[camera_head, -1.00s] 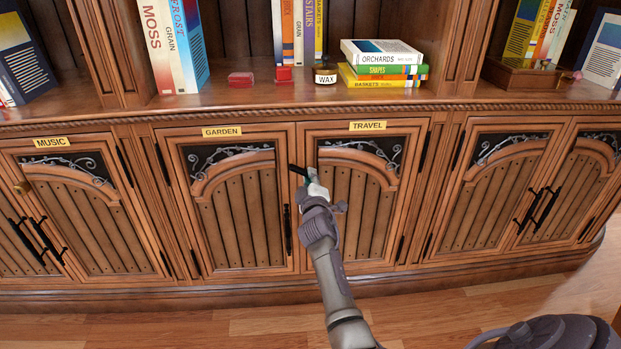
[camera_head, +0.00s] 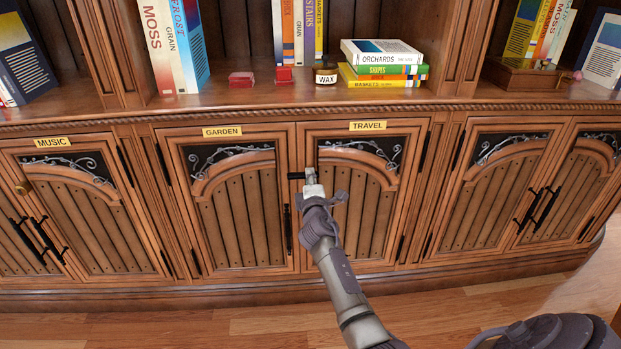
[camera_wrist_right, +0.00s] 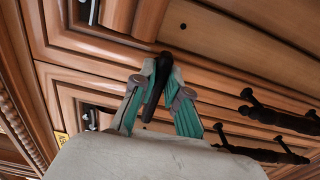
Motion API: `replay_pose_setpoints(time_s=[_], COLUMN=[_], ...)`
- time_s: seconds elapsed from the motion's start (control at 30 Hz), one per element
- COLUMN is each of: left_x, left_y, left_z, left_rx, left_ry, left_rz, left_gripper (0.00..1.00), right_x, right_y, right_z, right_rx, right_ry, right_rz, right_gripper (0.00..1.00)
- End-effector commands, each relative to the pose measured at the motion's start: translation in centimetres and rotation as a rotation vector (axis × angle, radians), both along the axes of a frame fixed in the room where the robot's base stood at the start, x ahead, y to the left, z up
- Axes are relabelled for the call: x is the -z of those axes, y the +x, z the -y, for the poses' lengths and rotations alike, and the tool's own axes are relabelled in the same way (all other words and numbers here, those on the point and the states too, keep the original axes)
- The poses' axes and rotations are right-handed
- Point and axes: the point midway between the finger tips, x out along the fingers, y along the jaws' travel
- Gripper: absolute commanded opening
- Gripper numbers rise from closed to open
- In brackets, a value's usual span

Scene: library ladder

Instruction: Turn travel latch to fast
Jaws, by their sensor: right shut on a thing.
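The travel latch (camera_head: 296,176) is a dark bar at the upper left of the travel door (camera_head: 350,210), which carries the TRAVEL label (camera_head: 368,125). In the head view the latch lies about level, its free end pointing left toward the garden door. My right gripper (camera_head: 312,180) is at the latch's right part and hides it. In the right wrist view the black latch (camera_wrist_right: 155,88) sits between the green fingers of my right gripper (camera_wrist_right: 158,78), which is shut on it. My left gripper is not in view.
The garden door (camera_head: 240,205) is closed at left, with a dark vertical handle (camera_head: 288,230) by its right edge. Books (camera_head: 382,65), a WAX tin (camera_head: 326,76) and red boxes (camera_head: 241,79) stand on the shelf above. The floor (camera_head: 240,325) in front looks clear.

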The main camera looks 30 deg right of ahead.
Motion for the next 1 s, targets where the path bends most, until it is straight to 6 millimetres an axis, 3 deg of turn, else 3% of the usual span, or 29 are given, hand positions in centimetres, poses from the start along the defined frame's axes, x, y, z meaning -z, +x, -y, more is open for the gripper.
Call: replay_pose_setpoints(time_s=[0.33,0.37,0.5,0.83,1.0], left_x=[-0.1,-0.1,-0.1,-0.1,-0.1], left_y=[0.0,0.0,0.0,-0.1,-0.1], left_z=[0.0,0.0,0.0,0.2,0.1], left_rx=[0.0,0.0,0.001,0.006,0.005], left_ry=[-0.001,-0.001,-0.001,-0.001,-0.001], left_rz=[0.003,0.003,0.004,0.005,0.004], left_gripper=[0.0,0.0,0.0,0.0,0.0], right_x=[0.1,0.1,0.1,0.1,0.2], right_y=[0.0,0.0,0.0,-0.2,-1.9], right_z=[-0.1,-0.1,-0.1,-0.1,-1.0], right_rx=[-0.002,-0.002,-0.001,-0.001,0.0], right_ry=[-0.007,-0.007,-0.005,-0.004,-0.004], right_rz=[-0.004,-0.004,-0.003,-0.002,-0.003], right_gripper=[0.0,0.17,0.39,0.39,0.39])
